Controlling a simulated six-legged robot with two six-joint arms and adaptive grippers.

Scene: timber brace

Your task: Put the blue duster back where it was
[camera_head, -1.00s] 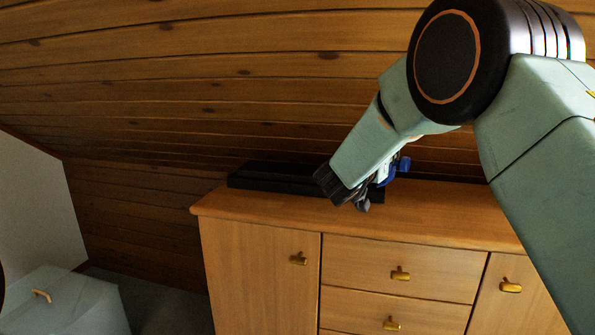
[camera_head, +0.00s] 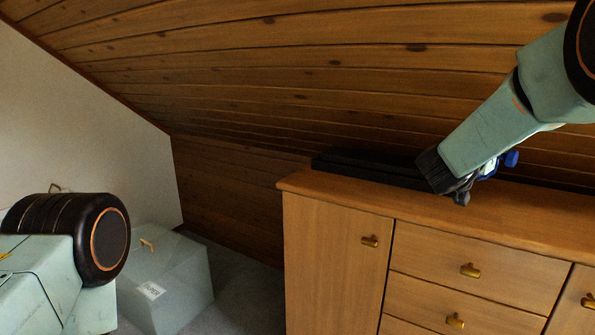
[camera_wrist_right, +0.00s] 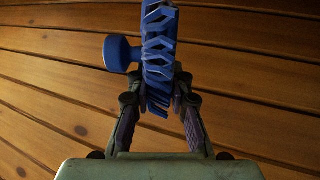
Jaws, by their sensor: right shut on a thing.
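The blue duster (camera_head: 511,158) shows in the head view as a small blue end beside my right gripper, mostly hidden by the gripper and arm. In the right wrist view the duster (camera_wrist_right: 159,45) has a ridged blue body with a round knob on its left side. My right gripper (camera_wrist_right: 158,100) is shut on it, a finger on either side. In the head view the right gripper (camera_head: 463,192) is over the wooden sideboard (camera_head: 330,190), near its back. Part of my left arm is at the lower left; its gripper is not in view.
A long black flat object (camera_head: 360,165) lies along the back of the sideboard top, close to the right gripper. The sloping plank ceiling (camera_head: 300,95) comes down behind it. A pale lidded box (camera_head: 185,280) with a label stands on the floor to the left.

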